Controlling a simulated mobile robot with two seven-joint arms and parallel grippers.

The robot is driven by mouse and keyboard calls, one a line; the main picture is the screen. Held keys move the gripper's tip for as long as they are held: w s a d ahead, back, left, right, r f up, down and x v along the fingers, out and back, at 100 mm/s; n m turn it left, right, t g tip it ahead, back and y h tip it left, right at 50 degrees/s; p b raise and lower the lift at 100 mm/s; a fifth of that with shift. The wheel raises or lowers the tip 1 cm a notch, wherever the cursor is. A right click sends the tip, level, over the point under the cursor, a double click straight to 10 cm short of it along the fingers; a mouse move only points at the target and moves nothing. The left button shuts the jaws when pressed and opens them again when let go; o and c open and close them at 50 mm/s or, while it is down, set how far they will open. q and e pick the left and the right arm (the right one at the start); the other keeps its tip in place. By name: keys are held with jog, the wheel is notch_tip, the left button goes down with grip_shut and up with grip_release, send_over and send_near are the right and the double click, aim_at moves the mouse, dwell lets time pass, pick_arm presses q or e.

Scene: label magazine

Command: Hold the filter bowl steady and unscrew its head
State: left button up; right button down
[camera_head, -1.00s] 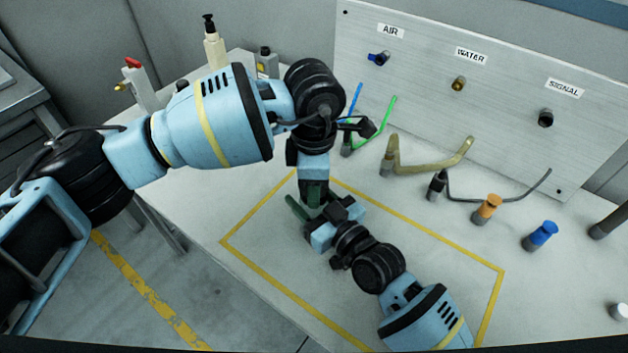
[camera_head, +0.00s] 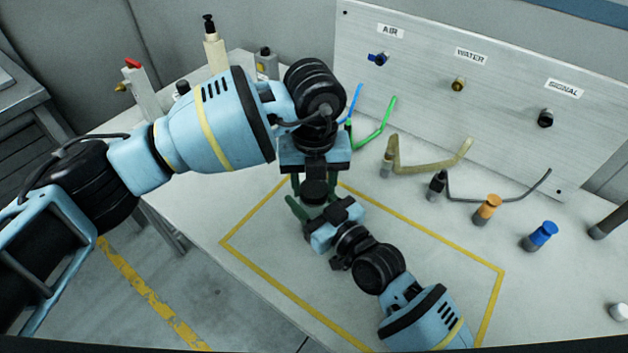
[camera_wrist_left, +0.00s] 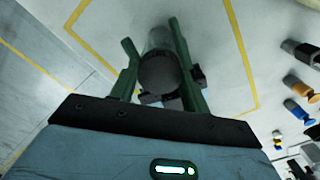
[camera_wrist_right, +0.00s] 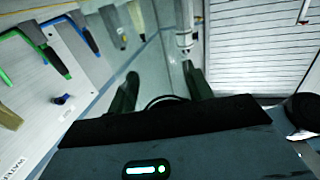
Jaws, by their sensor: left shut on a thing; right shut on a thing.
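The filter's dark round head (camera_head: 315,190) is upright above the yellow-outlined area of the table. My left gripper (camera_head: 314,184) points down and is shut on the head, its green fingers on either side. The left wrist view shows the head (camera_wrist_left: 160,74) between those fingers, with the clear bowl (camera_wrist_left: 158,40) beyond it. My right gripper (camera_head: 308,215) comes from the lower right, just below the left one, and is shut on the bowl. The bowl is mostly hidden in the head view and looks faint between the right fingers (camera_wrist_right: 160,85). I cannot tell whether head and bowl still touch.
A panel (camera_head: 420,90) labelled AIR, WATER and SIGNAL stands behind the table. Hoses in green (camera_head: 375,135), tan (camera_head: 430,160) and black (camera_head: 500,197) lie before it. Orange (camera_head: 487,210) and blue (camera_head: 540,236) fittings stand right.

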pick_arm(q)
jog(key=n, duration=1.4)
jog(key=shift+n, duration=0.4)
jog(key=n, duration=0.4)
jog(key=shift+r, duration=0.1)
jog(key=shift+r, duration=0.2)
jog(key=shift+r, duration=0.75)
jog(key=shift+r, duration=0.25)
